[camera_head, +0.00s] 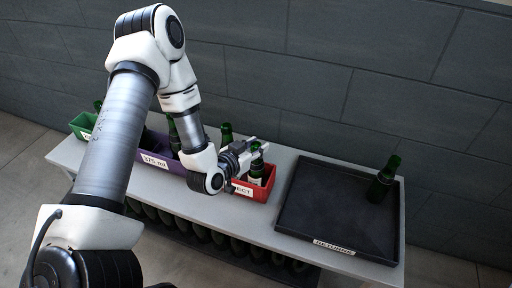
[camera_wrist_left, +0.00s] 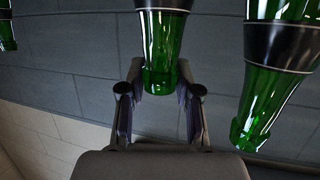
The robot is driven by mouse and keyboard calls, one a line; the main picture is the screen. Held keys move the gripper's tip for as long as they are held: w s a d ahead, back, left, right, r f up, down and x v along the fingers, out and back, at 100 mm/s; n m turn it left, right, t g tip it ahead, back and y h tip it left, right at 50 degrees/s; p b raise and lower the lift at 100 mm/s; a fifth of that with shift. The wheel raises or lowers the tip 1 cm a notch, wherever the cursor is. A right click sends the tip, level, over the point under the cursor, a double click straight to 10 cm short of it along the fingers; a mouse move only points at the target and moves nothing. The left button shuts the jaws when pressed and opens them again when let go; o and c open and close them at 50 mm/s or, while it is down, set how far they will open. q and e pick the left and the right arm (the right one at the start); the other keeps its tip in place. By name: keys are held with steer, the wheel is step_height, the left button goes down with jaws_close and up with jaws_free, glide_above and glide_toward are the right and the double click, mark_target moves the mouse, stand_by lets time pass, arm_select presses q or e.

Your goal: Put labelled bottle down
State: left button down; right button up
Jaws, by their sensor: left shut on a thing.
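My left gripper (camera_head: 256,148) is over the red bin (camera_head: 263,190) and shut on a green glass bottle (camera_head: 257,166). The bottle has a pale label low on its side and looks upright. Its lower part is hidden by the bin's front wall, so I cannot tell whether it touches the bin floor. In the left wrist view the held bottle (camera_wrist_left: 160,55) is between the two fingers (camera_wrist_left: 160,88), with a dark band at the top edge. Another green bottle (camera_head: 227,135) stands just left of the gripper, partly hidden. My right gripper is not in view.
A black tray (camera_head: 320,215) on the right of the grey table (camera_head: 262,230) holds one green bottle (camera_head: 381,182); its left part is clear. A purple bin (camera_head: 172,170) and a green bin (camera_head: 84,121) stand to the left, partly behind my arm. A wall runs behind.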

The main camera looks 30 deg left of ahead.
arm_select(q)
steer(key=shift+s, duration=0.1)
steer(key=c, duration=0.8)
jaws_free()
